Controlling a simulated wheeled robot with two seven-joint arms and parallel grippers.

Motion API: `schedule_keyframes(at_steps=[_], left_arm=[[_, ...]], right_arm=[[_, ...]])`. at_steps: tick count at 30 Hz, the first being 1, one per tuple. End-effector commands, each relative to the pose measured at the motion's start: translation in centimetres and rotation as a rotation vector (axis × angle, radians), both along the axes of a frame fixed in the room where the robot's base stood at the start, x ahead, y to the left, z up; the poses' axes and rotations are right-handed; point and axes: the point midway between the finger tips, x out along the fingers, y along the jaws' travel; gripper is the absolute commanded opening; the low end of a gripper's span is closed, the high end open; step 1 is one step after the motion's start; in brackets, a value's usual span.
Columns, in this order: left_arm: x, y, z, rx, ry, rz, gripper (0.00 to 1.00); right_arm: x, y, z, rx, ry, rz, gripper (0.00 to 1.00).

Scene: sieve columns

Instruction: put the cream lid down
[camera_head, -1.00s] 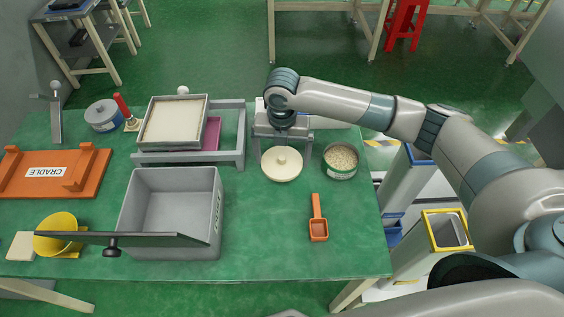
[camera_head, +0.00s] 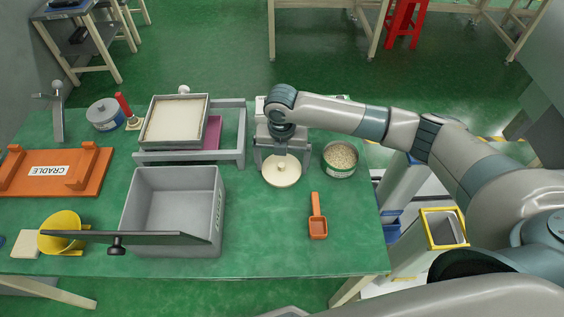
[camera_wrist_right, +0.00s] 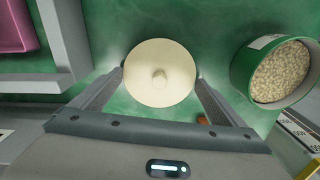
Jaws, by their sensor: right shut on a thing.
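The cream lid (camera_head: 282,172) is a round pale disc with a small knob in its middle. It is level, over or on the green table (camera_head: 265,235), left of an open green tin (camera_head: 340,172) of pale pellets. My right gripper (camera_head: 282,158) is above it, pointing down. In the right wrist view, its two fingers are at opposite sides of the lid's rim (camera_wrist_right: 160,92), shut on it. I cannot tell whether the lid's underside touches the table. My left gripper is not in view.
An orange scoop (camera_head: 317,228) lies in front of the tin. A grey bin (camera_head: 205,220) and a sieve tray on a grey frame (camera_head: 240,140) are to the left. The table between bin and scoop is clear. An orange cradle (camera_head: 85,185) lies at far left.

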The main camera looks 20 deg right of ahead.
Motion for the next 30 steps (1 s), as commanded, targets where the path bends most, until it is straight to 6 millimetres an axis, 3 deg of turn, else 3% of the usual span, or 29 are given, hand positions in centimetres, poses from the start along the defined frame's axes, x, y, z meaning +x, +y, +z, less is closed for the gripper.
schedule_keyframes(at_steps=[5, 6, 7, 20, 30], left_arm=[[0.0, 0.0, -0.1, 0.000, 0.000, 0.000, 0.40], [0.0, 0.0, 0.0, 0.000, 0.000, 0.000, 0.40], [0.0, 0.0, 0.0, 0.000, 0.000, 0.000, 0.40], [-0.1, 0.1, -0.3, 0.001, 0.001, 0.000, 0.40], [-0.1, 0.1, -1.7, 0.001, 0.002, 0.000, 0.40]], right_arm=[[0.0, 0.0, -0.3, 0.000, 0.000, 0.000, 0.73], [0.0, 0.0, -0.3, 0.000, 0.000, 0.000, 0.99], [0.0, 0.0, -0.2, 0.000, 0.000, 0.000, 1.00], [0.0, 0.0, 0.6, 0.000, -0.001, 0.001, 1.00], [0.1, 0.0, 5.4, 0.001, -0.004, 0.001, 1.00]])
